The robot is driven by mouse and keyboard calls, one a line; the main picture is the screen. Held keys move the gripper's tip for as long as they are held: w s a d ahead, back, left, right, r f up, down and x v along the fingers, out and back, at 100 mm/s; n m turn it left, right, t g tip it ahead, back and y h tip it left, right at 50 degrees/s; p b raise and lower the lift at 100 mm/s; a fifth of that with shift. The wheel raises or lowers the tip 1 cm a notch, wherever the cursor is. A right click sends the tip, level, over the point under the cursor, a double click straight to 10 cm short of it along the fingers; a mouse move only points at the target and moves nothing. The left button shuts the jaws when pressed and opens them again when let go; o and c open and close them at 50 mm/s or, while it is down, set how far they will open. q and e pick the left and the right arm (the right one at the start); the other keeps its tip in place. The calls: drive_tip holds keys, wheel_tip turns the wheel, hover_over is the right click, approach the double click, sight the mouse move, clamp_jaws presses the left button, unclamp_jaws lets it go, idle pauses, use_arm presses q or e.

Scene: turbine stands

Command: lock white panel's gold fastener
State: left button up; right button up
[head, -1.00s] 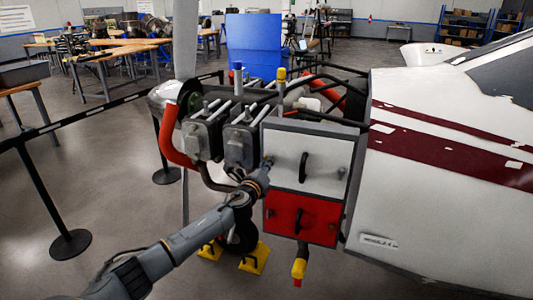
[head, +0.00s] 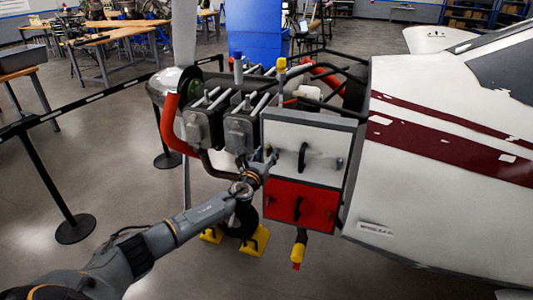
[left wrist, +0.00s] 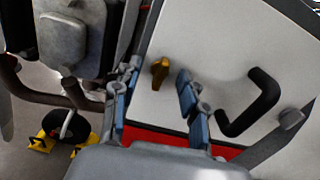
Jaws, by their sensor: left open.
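The white panel (head: 327,145) is on the engine side of the aircraft, with a black handle (head: 303,156) in its middle. It also fills the upper middle of the left wrist view (left wrist: 205,35). The gold fastener (left wrist: 160,72) sticks out near the panel's lower left corner in the left wrist view. My left gripper (left wrist: 158,78) is open, with one finger on each side of the fastener; I cannot tell whether they touch it. In the head view, my left gripper (head: 269,159) is at the panel's left edge and hides the fastener. My right gripper is not in view.
A red panel (head: 318,210) sits directly below the white one. Engine cylinders (head: 205,127) and a red pipe (head: 170,130) are to the left. Yellow chocks (head: 255,240) stand on the floor below. A barrier post (head: 60,185) is at the left.

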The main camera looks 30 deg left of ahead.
sight(268, 152)
use_arm(q)
drive_tip(key=shift+p+v, duration=0.7)
drive_tip(key=shift+v, duration=0.45)
drive_tip(key=shift+p+v, duration=0.5)
drive_tip(key=shift+v, duration=0.85)
drive_tip(key=s+d+f+n+g+b, duration=0.1)
drive_tip(key=s+f+n+g+b, duration=0.35)
drive_tip(key=f, duration=0.95)
drive_tip(key=s+d+f+n+g+h+b, duration=0.1)
drive_tip(key=s+f+n, duration=0.55)
drive_tip(key=f, duration=0.85)
drive_tip(key=s+d+f+n+g+b, duration=0.1)
drive_tip(key=s+f+n+g+b, duration=0.15)
drive_tip(key=s+f, duration=0.8)
drive_tip(key=s+d+f+n+g+h+b, duration=0.1)
drive_tip(key=s+d+f+n, duration=0.4)
drive_tip(key=s+f, duration=0.5)
drive_tip(key=s+d+f+n+g+h+b, duration=0.1)
drive_tip(key=s+d+f+n+g+b, duration=0.2)
drive_tip(key=s+f, duration=0.7)
drive_tip(key=s+d+f+n+g+h+b, duration=0.1)
drive_tip(key=s+d+f+n+g, duration=0.3)
drive_tip(key=s, duration=1.4)
drive_tip(key=d+f+n+b, duration=0.1)
drive_tip(key=d+f+n, duration=0.3)
drive_tip(key=f, duration=0.2)
drive_tip(key=shift+f+n, duration=0.25)
drive_tip(key=shift+n, duration=0.1)
